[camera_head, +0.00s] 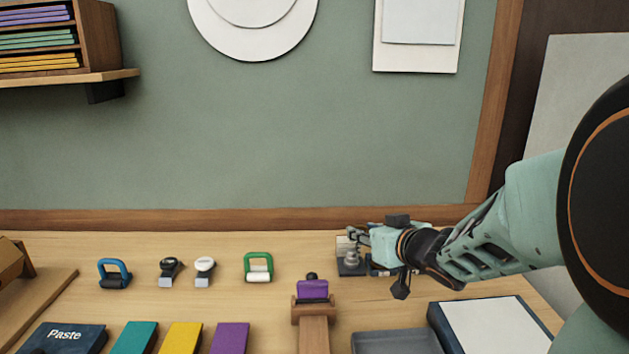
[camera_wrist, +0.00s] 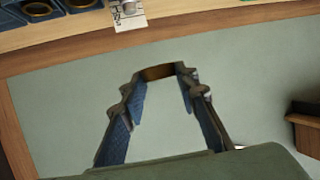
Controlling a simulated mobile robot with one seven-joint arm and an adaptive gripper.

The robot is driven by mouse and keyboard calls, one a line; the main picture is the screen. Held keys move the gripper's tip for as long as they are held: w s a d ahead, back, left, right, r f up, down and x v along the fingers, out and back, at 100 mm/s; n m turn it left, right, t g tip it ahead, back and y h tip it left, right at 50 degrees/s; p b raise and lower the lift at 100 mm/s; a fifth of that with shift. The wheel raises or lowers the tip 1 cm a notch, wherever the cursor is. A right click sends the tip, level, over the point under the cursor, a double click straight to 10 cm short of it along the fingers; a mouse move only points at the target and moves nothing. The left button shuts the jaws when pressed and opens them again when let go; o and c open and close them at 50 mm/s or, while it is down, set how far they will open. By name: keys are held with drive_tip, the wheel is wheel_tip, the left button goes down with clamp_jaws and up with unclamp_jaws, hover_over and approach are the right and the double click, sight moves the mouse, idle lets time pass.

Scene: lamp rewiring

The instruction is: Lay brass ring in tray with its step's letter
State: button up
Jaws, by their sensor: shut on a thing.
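In the wrist view the fingers of my gripper (camera_wrist: 158,80) are closed on a brass ring (camera_wrist: 160,72), held at the fingertips in front of the green wall. In the head view my gripper (camera_head: 357,238) is at the back right of the bench, above a small metal fitting on a dark base (camera_head: 351,263); the ring cannot be made out there. At the wrist view's top left, dark blue trays (camera_wrist: 58,12) hold round brass-rimmed pieces (camera_wrist: 38,8). A white card (camera_wrist: 129,20) with marks is beside them. I cannot read any step letter.
A purple block sits on a wooden stand (camera_head: 314,320). A grey tray (camera_head: 397,343) and a white-topped pad (camera_head: 495,325) are at the front right. Green (camera_head: 258,268) and blue (camera_head: 114,273) handled items stand left. A wooden shelf (camera_wrist: 303,124) shows in the wrist view.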

drive_tip(key=shift+w+f+m+h, duration=0.9)
drive_tip(key=shift+f+m+h, duration=0.95)
drive_tip(key=shift+f, duration=1.15)
wheel_tip(320, 180, up, 14)
drive_tip(key=p, duration=1.3)
drive_tip(key=shift+t+p, duration=0.3)
drive_tip(key=shift+a, duration=0.1)
